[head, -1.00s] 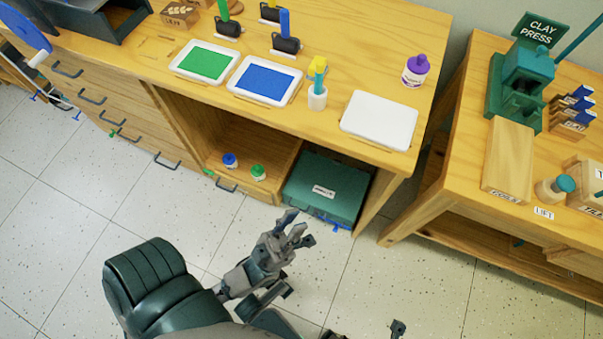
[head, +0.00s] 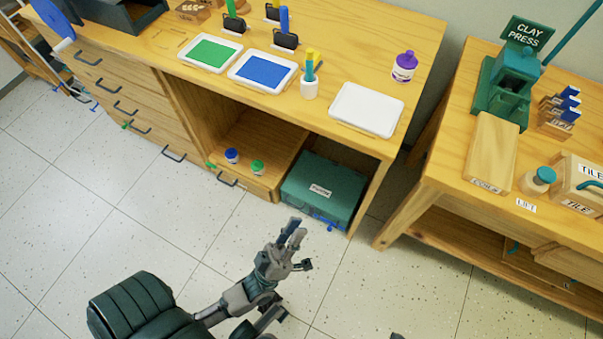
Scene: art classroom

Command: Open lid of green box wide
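The green box (head: 340,180) sits in the open lower bay of the wooden table, at its right end. Its lid looks shut, with a white label on top and a blue latch or handle (head: 324,223) low on the front. My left gripper (head: 302,248) is just in front of and below the box in the head view. Its fingers are spread and empty, apart from the box. Only a small dark tip, perhaps of my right gripper (head: 397,336), shows at the bottom edge; its state cannot be told.
The table's right leg (head: 372,195) stands close beside the box. A drawer with blue and green jars (head: 257,167) is to its left. The tabletop overhangs it, with paint trays (head: 262,73) and a white tray (head: 366,110). A second table (head: 455,150) stands right. The floor in front is clear.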

